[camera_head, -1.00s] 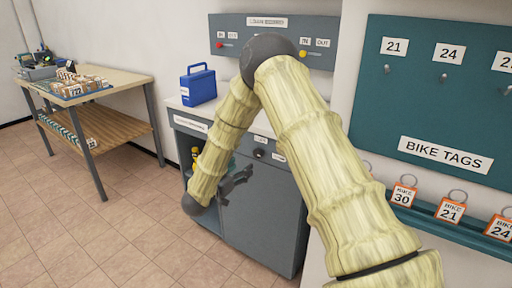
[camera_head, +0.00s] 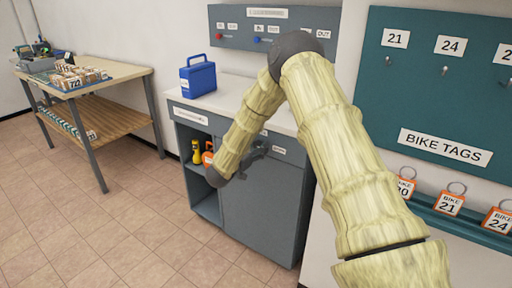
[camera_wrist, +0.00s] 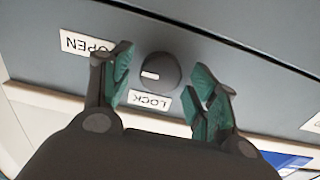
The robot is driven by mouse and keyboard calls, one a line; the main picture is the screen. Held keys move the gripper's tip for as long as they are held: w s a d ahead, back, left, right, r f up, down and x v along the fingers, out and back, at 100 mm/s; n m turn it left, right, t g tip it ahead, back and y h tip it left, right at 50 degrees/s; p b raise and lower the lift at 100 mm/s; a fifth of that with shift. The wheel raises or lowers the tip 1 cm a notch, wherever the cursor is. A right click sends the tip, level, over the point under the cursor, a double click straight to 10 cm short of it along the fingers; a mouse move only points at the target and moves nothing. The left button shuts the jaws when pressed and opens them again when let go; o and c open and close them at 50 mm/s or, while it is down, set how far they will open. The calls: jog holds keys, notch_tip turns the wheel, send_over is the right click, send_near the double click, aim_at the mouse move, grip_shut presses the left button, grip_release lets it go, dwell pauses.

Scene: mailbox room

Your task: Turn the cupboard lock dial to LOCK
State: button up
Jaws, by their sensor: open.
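The lock dial (camera_wrist: 158,72) is a round dark knob on the grey cupboard front in the wrist view. Its white mark points left in that view. The OPEN label (camera_wrist: 88,45) is at the dial's upper left and the LOCK label (camera_wrist: 150,101) just below it, both upside down. My gripper (camera_wrist: 163,66) is open, with one green-padded finger on each side of the dial and gaps visible to it. In the head view my gripper (camera_head: 258,152) is at the upper front of the cupboard (camera_head: 258,205), and the dial is hidden there.
The cupboard's open left shelf holds a yellow bottle (camera_head: 197,152) and an orange item (camera_head: 208,158). A blue box (camera_head: 198,76) stands on the counter. A control panel (camera_head: 265,36) is above. The floor at left is clear.

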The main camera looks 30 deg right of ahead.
jog(key=c, duration=1)
jog(key=shift+r+n+p, duration=0.15)
jog(key=shift+n+p, duration=0.25)
jog(key=shift+p, duration=0.4)
jog(key=n+p, duration=0.2)
jog(key=shift+w+r+n, duration=0.1)
jog(key=shift+n, duration=0.3)
jog(key=n+p, duration=0.3)
jog(key=n, duration=0.1)
jog(key=shift+p, duration=0.35)
jog(key=n, duration=0.2)
jog(key=n+p, duration=0.1)
jog(key=n, duration=0.1)
jog(key=n+p, duration=0.1)
jog(key=shift+w+a+f+n, duration=0.1)
jog(key=shift+f+n, duration=0.2)
jog(key=shift+n, duration=0.1)
jog(key=shift+f+n+p, duration=0.15)
jog(key=shift+n+p, duration=0.55)
jog(key=shift+n, duration=1.6)
